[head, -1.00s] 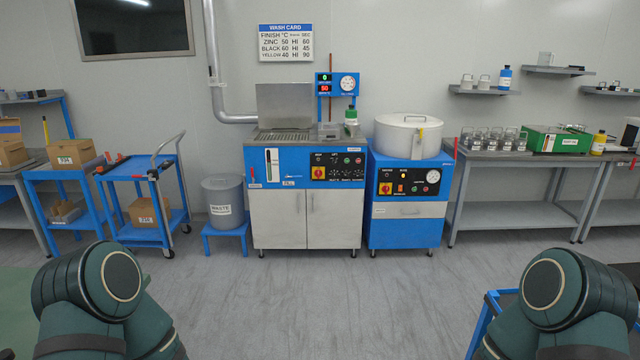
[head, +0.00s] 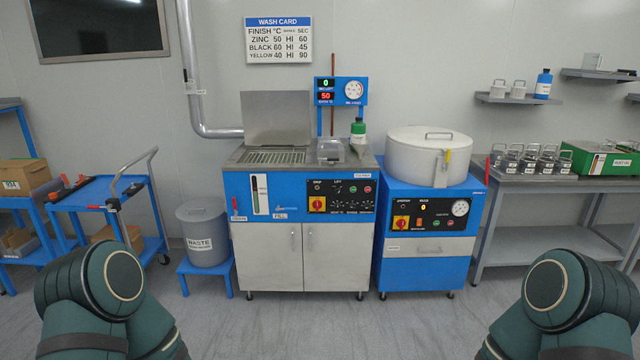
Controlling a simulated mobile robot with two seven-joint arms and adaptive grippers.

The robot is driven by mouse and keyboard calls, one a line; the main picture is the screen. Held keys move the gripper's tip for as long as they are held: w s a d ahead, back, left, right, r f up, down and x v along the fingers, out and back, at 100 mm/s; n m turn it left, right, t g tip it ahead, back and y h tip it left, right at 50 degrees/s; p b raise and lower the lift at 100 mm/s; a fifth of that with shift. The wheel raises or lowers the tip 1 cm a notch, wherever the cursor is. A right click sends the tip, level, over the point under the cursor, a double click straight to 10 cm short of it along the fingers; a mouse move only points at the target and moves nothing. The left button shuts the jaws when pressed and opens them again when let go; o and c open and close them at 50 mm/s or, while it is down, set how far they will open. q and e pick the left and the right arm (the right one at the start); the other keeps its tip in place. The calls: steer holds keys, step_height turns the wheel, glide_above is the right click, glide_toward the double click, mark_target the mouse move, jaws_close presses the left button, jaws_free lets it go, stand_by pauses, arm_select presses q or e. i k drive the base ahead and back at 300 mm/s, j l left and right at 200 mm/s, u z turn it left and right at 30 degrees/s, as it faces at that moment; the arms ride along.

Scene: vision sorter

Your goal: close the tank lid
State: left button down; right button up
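The tank lid (head: 276,118) is a grey metal panel standing upright, open, at the back left of the blue wash machine (head: 300,192). Below it the tank opening (head: 277,156) shows a slatted or basket-like surface. The machine stands ahead of me, across a stretch of floor. Only the upper parts of my two arms show at the bottom left and bottom right. Neither gripper is in view.
A clear box (head: 330,150) and a green-white bottle (head: 358,131) stand on the machine top, right of the tank. A round-lidded drum unit (head: 428,160) stands right. A waste bin (head: 204,232) and blue trolley (head: 105,195) stand left. The floor ahead is clear.

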mark_target(270, 117)
steer(key=i, duration=1.45)
steer(key=i+j+z, duration=0.1)
steer(key=i, duration=1.4)
